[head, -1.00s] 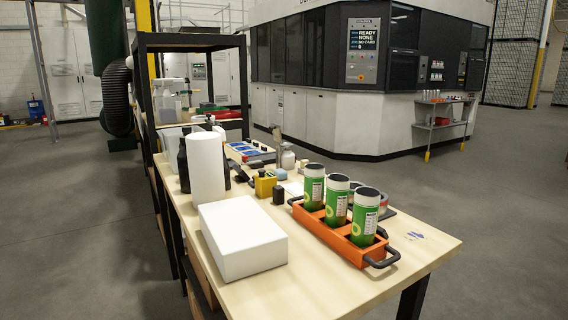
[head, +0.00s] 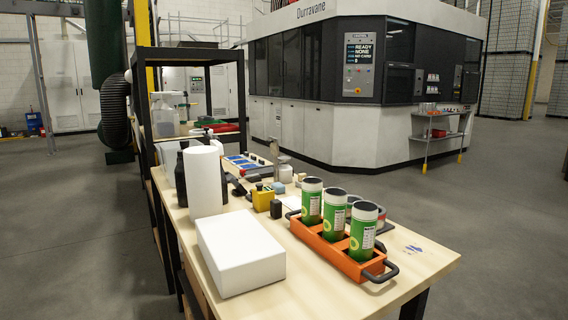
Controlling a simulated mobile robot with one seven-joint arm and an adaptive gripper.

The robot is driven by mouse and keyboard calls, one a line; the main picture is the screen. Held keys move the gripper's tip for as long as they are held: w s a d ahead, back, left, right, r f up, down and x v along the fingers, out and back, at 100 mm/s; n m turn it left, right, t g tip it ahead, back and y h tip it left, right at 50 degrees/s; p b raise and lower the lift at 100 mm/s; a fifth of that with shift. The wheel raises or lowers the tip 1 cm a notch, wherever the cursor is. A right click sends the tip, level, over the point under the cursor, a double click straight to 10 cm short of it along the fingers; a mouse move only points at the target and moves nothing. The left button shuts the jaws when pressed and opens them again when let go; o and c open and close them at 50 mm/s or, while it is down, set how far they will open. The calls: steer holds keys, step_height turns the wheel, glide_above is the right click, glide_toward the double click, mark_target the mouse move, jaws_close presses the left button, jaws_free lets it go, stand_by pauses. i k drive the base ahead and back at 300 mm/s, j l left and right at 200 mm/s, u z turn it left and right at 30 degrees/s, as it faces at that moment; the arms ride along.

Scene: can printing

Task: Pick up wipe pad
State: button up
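I cannot tell for sure which thing is the wipe pad. A small light-blue block (head: 278,187) lies on the wooden table (head: 420,262), behind the yellow container, and looks pad-like. A large flat white block (head: 240,250), like a box or a stack of sheets, lies at the table's near left. A white upright roll (head: 205,182) stands just behind it. My gripper is not in view.
An orange tray (head: 313,240) with black handles holds three green cans at the right. A yellow container (head: 263,198) and a small black bottle (head: 276,209) stand mid-table. A black shelf rack (head: 146,110) is behind.

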mark_target(279, 187)
steer(key=j+z, duration=0.2)
steer(key=j, duration=0.55)
steer(key=j+z, duration=0.25)
steer(key=j, duration=0.55)
steer(key=j+z, duration=0.2)
steer(key=j, duration=0.55)
steer(key=k+j+z, duration=0.2)
steer(key=j, duration=0.55)
steer(key=i+j, duration=0.15)
steer(key=i, duration=0.35)
steer(key=i+j, duration=0.15)
steer(key=i, duration=0.35)
steer(key=i+j, duration=0.15)
steer(key=i, duration=0.35)
steer(key=i+j, duration=0.15)
steer(key=i, duration=0.35)
